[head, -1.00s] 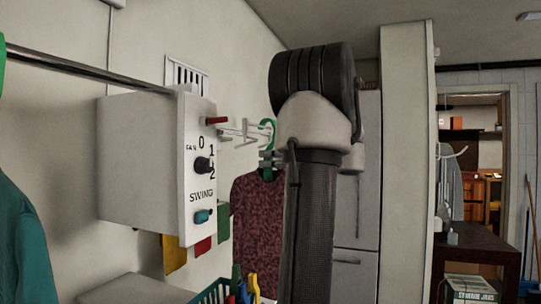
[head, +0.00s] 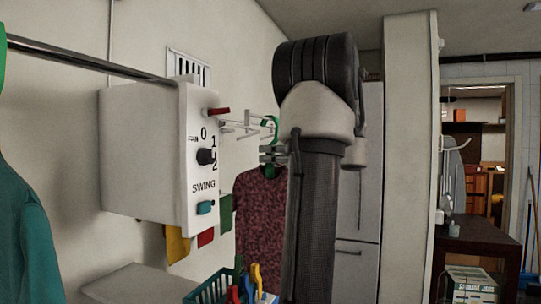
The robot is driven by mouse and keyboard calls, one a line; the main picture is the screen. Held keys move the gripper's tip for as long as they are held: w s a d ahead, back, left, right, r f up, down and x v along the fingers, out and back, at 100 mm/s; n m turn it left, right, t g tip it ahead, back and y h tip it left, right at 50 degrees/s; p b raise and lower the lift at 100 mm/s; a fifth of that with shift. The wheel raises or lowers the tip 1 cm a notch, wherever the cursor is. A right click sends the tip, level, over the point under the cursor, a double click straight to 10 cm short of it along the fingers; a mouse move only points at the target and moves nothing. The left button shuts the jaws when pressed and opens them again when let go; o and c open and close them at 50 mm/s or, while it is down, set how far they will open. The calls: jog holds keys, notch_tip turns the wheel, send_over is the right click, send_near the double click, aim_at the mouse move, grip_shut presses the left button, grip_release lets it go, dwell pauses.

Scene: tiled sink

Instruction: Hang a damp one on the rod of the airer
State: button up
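A maroon patterned shirt (head: 261,215) hangs from a green hanger (head: 271,127) in the middle of the head view. My gripper (head: 268,156) is at the hanger's neck, just below its hook, and looks shut on it. My dark arm hides the shirt's right side. The hook is in front of or beside a white wall rack (head: 242,127); I cannot tell whether they touch. A dark metal rod (head: 85,60) runs from the upper left to the control box. A teal garment (head: 24,240) hangs at the left edge, partly out of view.
The grey control box (head: 150,150) on the left wall has a red lever (head: 218,111) and knobs sticking out. Coloured cloths (head: 178,244) hang beneath it. A green basket (head: 208,290) with pegs is at the bottom. A dark table (head: 470,242) stands at right.

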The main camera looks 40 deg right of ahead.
jog(key=v, duration=1.2)
